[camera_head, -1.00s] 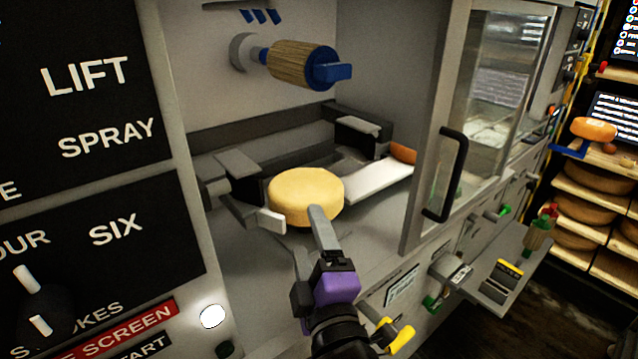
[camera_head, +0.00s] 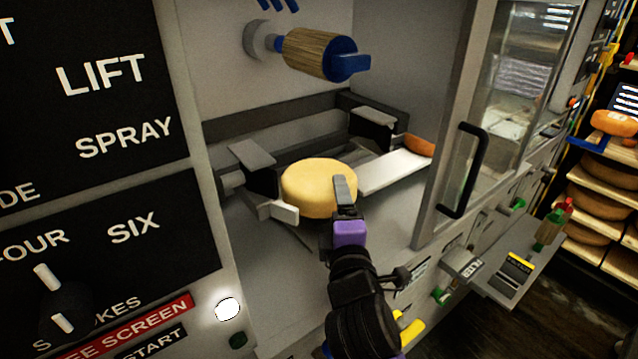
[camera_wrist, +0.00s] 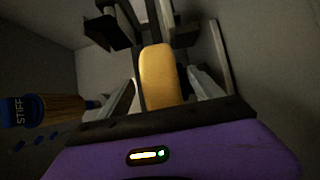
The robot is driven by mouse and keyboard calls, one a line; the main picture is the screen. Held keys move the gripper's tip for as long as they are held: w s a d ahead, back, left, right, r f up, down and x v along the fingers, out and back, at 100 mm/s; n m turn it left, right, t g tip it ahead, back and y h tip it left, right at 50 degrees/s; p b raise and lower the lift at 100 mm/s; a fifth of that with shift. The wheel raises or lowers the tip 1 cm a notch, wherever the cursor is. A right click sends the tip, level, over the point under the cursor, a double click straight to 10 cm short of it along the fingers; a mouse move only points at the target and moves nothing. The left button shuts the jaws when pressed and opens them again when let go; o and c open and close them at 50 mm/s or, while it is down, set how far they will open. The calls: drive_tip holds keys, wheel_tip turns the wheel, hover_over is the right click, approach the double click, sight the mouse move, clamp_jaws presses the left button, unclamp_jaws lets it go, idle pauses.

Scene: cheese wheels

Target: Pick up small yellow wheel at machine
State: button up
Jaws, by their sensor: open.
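The small yellow wheel (camera_head: 312,186) lies flat in the machine bay, between grey clamp-like arms. In the wrist view the yellow wheel (camera_wrist: 158,78) shows edge-on, between the two fingers. My gripper (camera_head: 345,190) reaches in from the front, and one finger overlaps the wheel's near right side in the head view. In the wrist view my gripper (camera_wrist: 165,92) is open, with one finger on each side of the wheel and a gap to the right finger. I cannot tell whether the left finger touches it. The wheel's far side is hidden.
A brush roller (camera_head: 318,53) with a blue end sticks out above the wheel. Grey clamp arms (camera_head: 262,180) stand left of it, and a white slide (camera_head: 398,172) lies right. A door with a black handle (camera_head: 464,170) stands at the right. Shelves of wheels (camera_head: 597,200) are farther right.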

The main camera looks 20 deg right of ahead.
drive_tip(key=shift+w, duration=0.2)
clamp_jaws()
drive_tip(key=shift+r, duration=0.2)
